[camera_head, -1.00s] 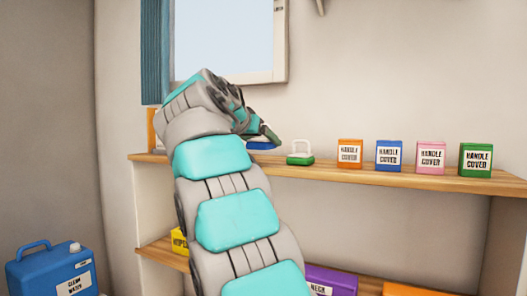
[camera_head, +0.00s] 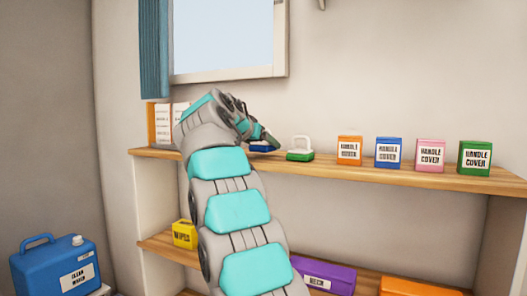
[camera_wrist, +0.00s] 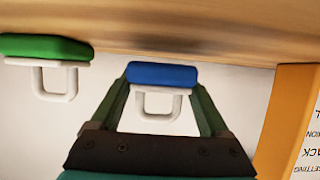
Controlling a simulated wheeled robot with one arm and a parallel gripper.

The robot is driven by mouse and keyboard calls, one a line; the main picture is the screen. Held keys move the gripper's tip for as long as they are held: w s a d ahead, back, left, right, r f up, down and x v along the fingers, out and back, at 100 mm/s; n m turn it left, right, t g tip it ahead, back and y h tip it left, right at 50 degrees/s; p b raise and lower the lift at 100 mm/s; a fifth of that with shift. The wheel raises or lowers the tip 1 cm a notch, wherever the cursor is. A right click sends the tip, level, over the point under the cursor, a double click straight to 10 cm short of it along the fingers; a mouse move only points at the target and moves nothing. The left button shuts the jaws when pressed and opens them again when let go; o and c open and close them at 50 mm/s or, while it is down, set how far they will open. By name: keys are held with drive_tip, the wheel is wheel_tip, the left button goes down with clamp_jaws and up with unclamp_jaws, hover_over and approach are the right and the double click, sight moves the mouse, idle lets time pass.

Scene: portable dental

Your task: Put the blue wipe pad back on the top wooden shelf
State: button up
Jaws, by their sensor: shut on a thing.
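The blue wipe pad (camera_head: 259,149) is at the top wooden shelf (camera_head: 330,168), left of a green pad with a white handle (camera_head: 300,150). In the wrist view, which is upside down, the blue pad (camera_wrist: 162,74) has its white loop handle between my fingers. My gripper (camera_wrist: 163,88) is shut on it, one dark green finger on each side. The green pad also shows in the wrist view (camera_wrist: 45,48). I cannot tell whether the blue pad touches the shelf. In the head view my gripper (camera_head: 264,139) partly hides the pad.
On the top shelf stand orange (camera_head: 350,149), blue (camera_head: 389,152), pink (camera_head: 430,155) and green (camera_head: 475,158) handle cover boxes to the right. An orange-sided holder with papers (camera_head: 163,124) is at the left end. A yellow wipes box (camera_head: 184,234) is on the lower shelf.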

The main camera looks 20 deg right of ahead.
drive_tip(key=shift+f, duration=0.75)
drive_tip(key=o, duration=1.3)
drive_tip(key=b+v, duration=0.1)
drive_tip(key=v, duration=1.1)
drive_tip(key=shift+r, duration=0.1)
